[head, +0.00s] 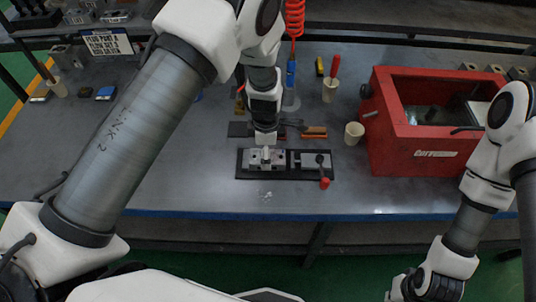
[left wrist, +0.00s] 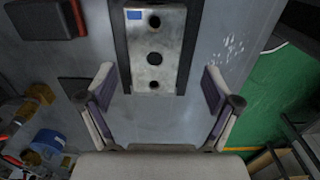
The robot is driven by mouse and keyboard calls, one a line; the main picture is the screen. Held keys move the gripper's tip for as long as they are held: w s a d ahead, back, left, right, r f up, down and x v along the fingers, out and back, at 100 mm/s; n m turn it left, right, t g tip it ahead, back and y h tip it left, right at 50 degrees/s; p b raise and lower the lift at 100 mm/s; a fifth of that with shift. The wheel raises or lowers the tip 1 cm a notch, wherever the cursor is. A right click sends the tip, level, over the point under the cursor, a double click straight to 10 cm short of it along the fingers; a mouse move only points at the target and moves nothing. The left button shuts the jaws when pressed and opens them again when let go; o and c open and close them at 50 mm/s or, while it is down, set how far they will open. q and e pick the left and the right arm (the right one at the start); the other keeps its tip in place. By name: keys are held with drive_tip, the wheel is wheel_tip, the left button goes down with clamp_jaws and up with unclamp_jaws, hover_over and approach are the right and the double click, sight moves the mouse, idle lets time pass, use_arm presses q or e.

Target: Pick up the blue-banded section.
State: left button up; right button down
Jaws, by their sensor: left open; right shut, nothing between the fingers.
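A metal block with a row of holes and a small blue patch at one corner (left wrist: 154,40) sits on a dark fixture in the left wrist view. In the head view this metal block (head: 256,163) lies on the black fixture plate (head: 245,176), partly hidden by my left gripper (head: 265,142). In the left wrist view my left gripper (left wrist: 158,88) is open and empty. Its fingers flank the near end of the block, with a gap on each side; I cannot tell their height above it. My right gripper (head: 405,287) is shut and empty at the bottom right, away from the block.
A clamp with a red-tipped handle (head: 324,182) is at the fixture's right. A red box (head: 400,145) stands further right, beside a cream cup (head: 354,134). A sign (head: 107,43) and small parts are at back left. The front strip of the table is mostly clear.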

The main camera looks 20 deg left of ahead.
use_arm(q)
drive_tip(key=f, duration=0.2)
drive_tip(key=w+f+p, duration=0.1)
drive_tip(key=f, duration=0.1)
drive_tip(key=shift+f, duration=0.25)
drive_tip(key=shift+s+r, duration=0.15)
drive_tip(key=shift+s, duration=0.05)
drive_tip(key=c, duration=1.7)
drive_tip(key=shift+o, duration=0.2)
drive_tip(key=shift+r, duration=0.15)
